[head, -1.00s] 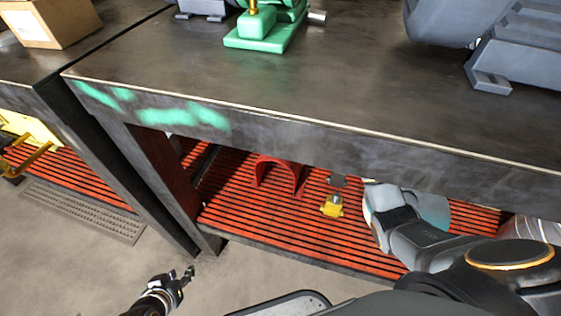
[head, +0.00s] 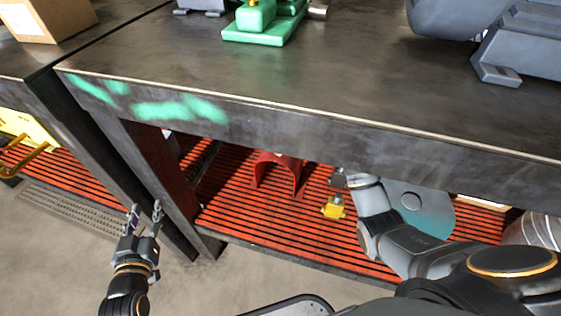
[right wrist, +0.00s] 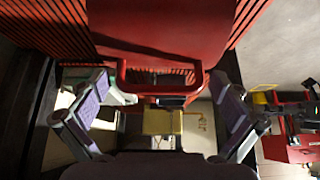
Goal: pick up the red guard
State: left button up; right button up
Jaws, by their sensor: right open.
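The red guard (head: 277,170), an arch-shaped piece, stands on the slatted shelf under the workbench in the head view. In the right wrist view a large red surface, seemingly the guard (right wrist: 165,25), fills the upper middle, with a red frame below it. My right gripper (right wrist: 160,98) is open, with its fingers on either side of that frame; I cannot tell if they touch it. In the head view the right arm reaches under the bench top just right of the guard, and its fingers are hardly visible. My left gripper (head: 145,212) is open and empty, left of the bench leg.
The workbench (head: 300,95) has a thick front edge above the red slatted shelf (head: 260,217). A yellow object (head: 334,208) lies right of the guard, and a teal-grey disc (head: 425,207) stands behind my right arm. A green part (head: 262,30) sits on top.

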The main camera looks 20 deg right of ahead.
jog(key=shift+r, duration=0.1)
jog(key=c, duration=1.5)
